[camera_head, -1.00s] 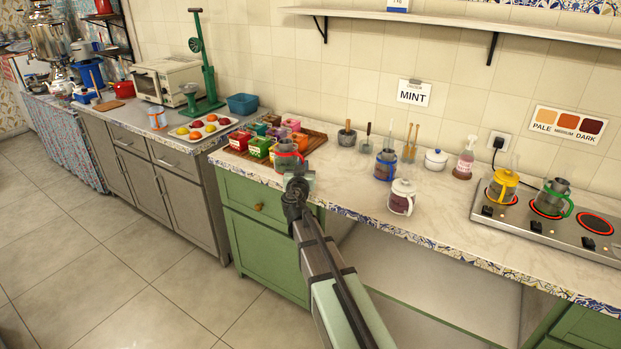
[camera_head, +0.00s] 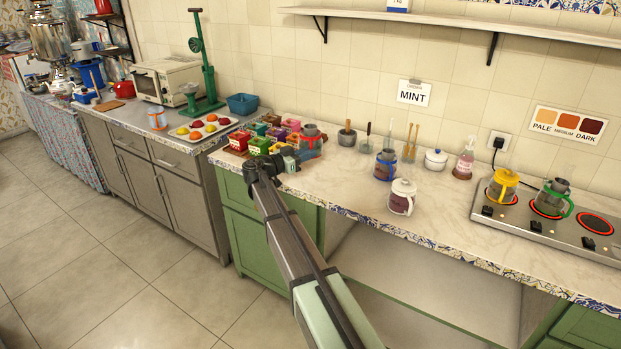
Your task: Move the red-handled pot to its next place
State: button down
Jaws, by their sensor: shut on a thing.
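The red-handled pot (camera_head: 309,134) is a dark grey vessel with a red handle and band. It looks upright, at the right end of the wooden tray of tins. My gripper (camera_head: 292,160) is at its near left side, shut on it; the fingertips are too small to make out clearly. I cannot tell whether the pot's base touches the counter. A yellow-handled pot (camera_head: 503,186) and a green-handled pot (camera_head: 551,198) stand on the hot plate at the right. A blue-handled pot (camera_head: 385,164) stands mid-counter.
A wooden tray (camera_head: 233,151) with several coloured tins is left of the pot. A mortar (camera_head: 347,134) stands behind. The hot plate (camera_head: 590,245) has a bare glowing ring.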

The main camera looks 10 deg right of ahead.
jog(key=shift+g, duration=0.3)
jog(key=shift+a+f, duration=0.1)
jog(key=shift+f, duration=4.75)
jog(key=c, duration=1.2)
grip_release()
jog(key=shift+f, duration=0.15)
jog(key=shift+a, duration=0.1)
jog(key=v, duration=1.1)
jog(key=shift+s+a, duration=0.15)
jog(key=shift+a, duration=0.2)
